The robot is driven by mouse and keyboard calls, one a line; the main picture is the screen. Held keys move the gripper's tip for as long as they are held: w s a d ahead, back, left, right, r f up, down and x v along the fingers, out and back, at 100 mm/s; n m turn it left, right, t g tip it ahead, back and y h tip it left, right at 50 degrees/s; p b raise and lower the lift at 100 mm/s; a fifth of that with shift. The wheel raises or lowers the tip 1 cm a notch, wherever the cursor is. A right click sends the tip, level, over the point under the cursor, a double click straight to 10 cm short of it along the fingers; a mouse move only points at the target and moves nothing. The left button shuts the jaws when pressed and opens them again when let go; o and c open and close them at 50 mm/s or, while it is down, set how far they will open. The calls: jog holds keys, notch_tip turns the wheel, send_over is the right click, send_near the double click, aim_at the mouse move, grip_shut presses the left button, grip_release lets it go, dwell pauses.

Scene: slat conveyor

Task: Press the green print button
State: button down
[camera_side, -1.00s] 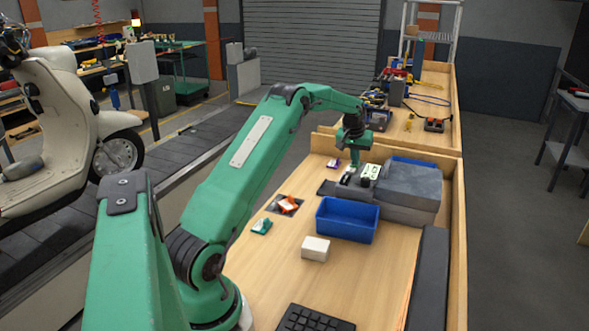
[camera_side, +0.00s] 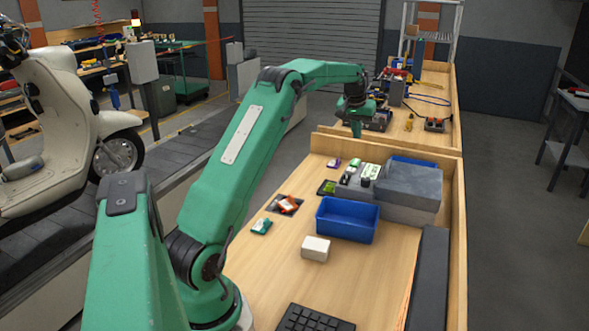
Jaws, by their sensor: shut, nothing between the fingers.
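A grey printer-like machine (camera_side: 410,185) stands at the back right of the bench, with a lower front panel (camera_side: 347,186) on its left side. A pale item with green markings (camera_side: 369,172) lies on that panel. A small dark pad with a bright green patch (camera_side: 327,187) sits at the panel's left end. I cannot pick out the print button for certain at this size.
A blue bin (camera_side: 347,219) stands in front of the machine. A white box (camera_side: 315,248), a teal item (camera_side: 261,227), an orange-and-white item on a dark mat (camera_side: 288,204) and a keyboard (camera_side: 314,319) lie nearby. A wooden ledge edges the bench's right side.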

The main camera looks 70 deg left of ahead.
jog(key=shift+v, duration=1.7)
jog(key=shift+w, duration=0.1)
jog(key=shift+r, duration=0.1)
jog(key=s+d+r+m+t, duration=0.15)
jog(key=s+d+r, duration=0.35)
jog(key=d, duration=0.7)
jog(key=s+d+r+m, duration=0.35)
jog(key=s+d, duration=0.25)
jog(key=d, duration=0.6)
jog(key=s+d+f+m+h, duration=0.1)
jog(key=s+d+f+m, duration=0.1)
jog(key=s+d, duration=0.4)
jog(key=s+d+f+m+t+h, duration=0.1)
jog(key=s+d+f, duration=0.3)
jog(key=s, duration=0.9)
jog(key=d+m, duration=0.1)
jog(key=d, duration=0.1)
jog(key=shift+s+d+f, duration=0.25)
jog(key=shift+f, duration=0.1)
